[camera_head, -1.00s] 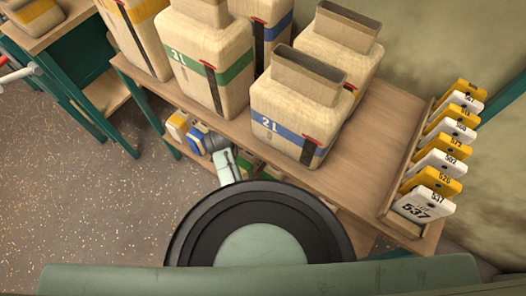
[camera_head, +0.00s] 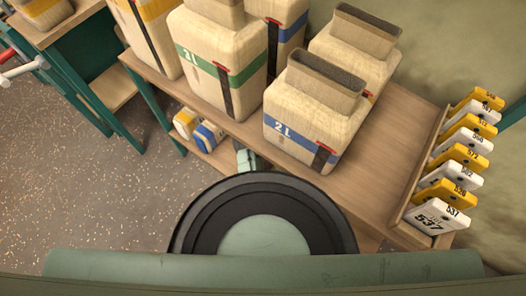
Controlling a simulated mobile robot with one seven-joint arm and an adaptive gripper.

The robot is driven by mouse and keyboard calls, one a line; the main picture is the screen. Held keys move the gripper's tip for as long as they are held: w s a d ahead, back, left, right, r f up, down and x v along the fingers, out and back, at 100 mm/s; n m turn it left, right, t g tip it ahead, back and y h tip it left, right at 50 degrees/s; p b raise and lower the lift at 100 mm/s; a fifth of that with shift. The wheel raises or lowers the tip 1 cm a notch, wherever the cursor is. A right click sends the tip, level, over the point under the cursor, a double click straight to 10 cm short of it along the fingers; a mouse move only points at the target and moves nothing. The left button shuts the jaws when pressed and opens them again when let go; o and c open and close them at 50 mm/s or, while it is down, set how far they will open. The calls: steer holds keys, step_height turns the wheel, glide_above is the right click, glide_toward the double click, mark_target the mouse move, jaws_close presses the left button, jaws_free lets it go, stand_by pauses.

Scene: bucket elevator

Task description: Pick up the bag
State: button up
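Several cream cloth bags with coloured bands stand upright on the wooden shelf top. The nearest is a blue-banded bag marked 2L (camera_head: 312,112); a green-banded 2L bag (camera_head: 217,65) stands to its left. Another cream bag (camera_head: 357,48) is behind the nearest one, and more are cut off at the top edge. Smaller bags, one white and yellow (camera_head: 185,122) and one blue and white (camera_head: 208,136), lie on the lower shelf. I cannot tell which bag the task means. My gripper is not in view; my arm's round dark joint covers the bottom middle and hides part of the lower shelf.
A wooden rack (camera_head: 425,185) of yellow and white numbered tags stands at the shelf's right end, by the wall. The shelf top (camera_head: 385,150) is bare between it and the bags. Another green-framed bench (camera_head: 60,30) is at upper left. The speckled floor (camera_head: 100,190) at left is clear.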

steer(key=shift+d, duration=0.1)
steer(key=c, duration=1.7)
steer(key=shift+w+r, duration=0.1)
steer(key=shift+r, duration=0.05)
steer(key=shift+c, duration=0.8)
